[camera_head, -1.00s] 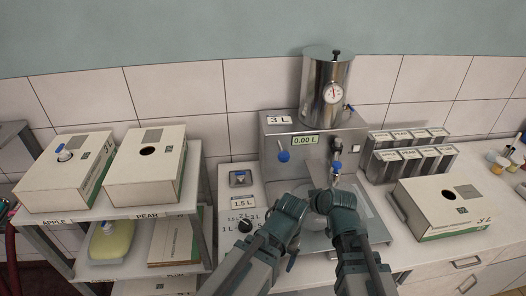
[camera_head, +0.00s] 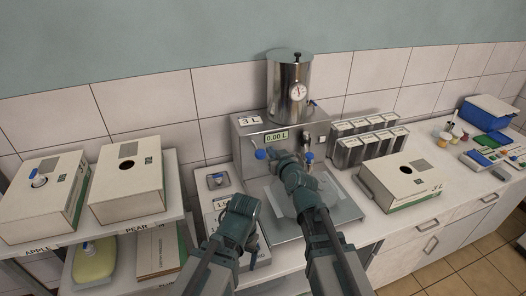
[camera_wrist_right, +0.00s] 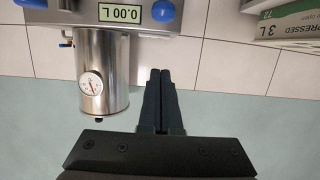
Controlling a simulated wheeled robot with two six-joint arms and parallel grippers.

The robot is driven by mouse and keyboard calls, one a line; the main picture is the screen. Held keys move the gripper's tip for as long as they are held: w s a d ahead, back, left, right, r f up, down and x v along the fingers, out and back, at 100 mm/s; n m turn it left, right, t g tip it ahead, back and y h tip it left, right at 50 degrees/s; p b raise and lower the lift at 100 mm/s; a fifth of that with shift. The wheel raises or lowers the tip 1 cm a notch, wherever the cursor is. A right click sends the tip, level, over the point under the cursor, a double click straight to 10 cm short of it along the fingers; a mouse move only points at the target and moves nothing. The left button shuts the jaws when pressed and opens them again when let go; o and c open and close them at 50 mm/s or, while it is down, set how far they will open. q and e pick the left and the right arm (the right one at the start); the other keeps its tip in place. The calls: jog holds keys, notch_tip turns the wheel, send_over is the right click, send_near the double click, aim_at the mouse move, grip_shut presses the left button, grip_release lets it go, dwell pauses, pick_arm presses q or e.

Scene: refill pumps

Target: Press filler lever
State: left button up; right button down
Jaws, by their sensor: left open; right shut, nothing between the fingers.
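The steel filler (camera_head: 248,180) has a 0.00 L display (camera_head: 276,137). A lever with a blue knob (camera_head: 260,154) sticks out of its front panel; a second blue handle (camera_head: 309,155) sits to the right, by the outlet. My right gripper (camera_head: 274,154) is shut and empty, its tip close to the right of the left knob; I cannot tell if they touch. In the right wrist view its closed fingers (camera_wrist_right: 162,85) lie below the display and blue knobs. My left gripper (camera_head: 252,252) is open, low in front of the filler's left side, partly hidden by its own wrist.
A steel tank with a gauge (camera_head: 289,85) tops the filler. Carton boxes stand on the left shelf (camera_head: 147,218). Metal bins (camera_head: 368,146) and another carton (camera_head: 405,180) are on the right. A scale-marked panel (camera_head: 216,204) lies near my left gripper.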

jog(key=b, duration=0.2)
send_near(257, 148)
jog(key=w+r, duration=0.3)
jog(key=r, duration=0.2)
jog(key=shift+w+a+f+b, duration=0.1)
jog(key=shift+a+f+b, duration=0.15)
jog(key=shift+f+b, duration=0.8)
jog(key=shift+w+a+f+b, duration=0.1)
jog(key=shift+a+f+b, duration=0.1)
jog(key=shift+f+b, duration=0.85)
jog(key=shift+r, duration=0.15)
jog(key=shift+s, duration=0.1)
jog(key=f+b, duration=0.2)
jog(key=s+f+b, duration=0.1)
jog(key=f+b, duration=0.2)
jog(key=shift+s+d, duration=0.15)
jog(key=shift+r, duration=0.2)
